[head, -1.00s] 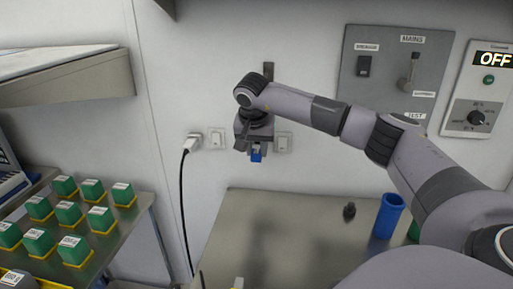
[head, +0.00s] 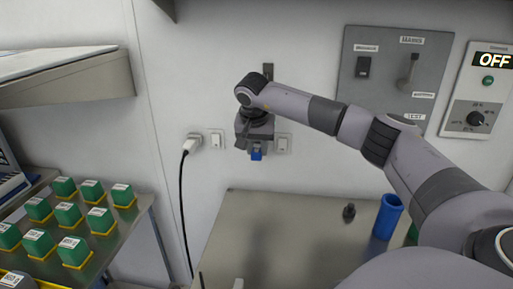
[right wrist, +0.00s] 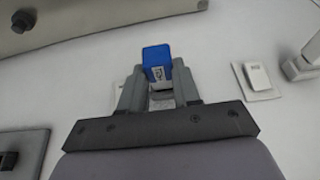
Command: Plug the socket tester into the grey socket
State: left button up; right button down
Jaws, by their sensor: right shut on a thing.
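The socket tester (head: 257,155) is a small blue block with a pale label on its face. It also shows in the right wrist view (right wrist: 157,62). My right gripper (head: 255,147) is shut on it, with one finger on each side in the right wrist view (right wrist: 158,85). The gripper is in front of the back wall, between two wall plates. The grey socket cannot be made out; the gripper covers that stretch of wall. I cannot tell whether the tester touches a socket. My left gripper is not in view.
A white plug (head: 192,142) with a black cable sits in the wall left of the gripper, beside a switch plate (head: 216,138). Another switch plate (head: 283,143) is just right.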

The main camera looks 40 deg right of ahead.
jog(key=shift+w+d, duration=0.55)
jog(key=shift+d, duration=0.15)
jog(key=c, duration=0.7)
grip_release()
jog(key=shift+c, duration=0.2)
jog(key=shift+b+v, duration=0.45)
jog(key=shift+v, duration=3.15)
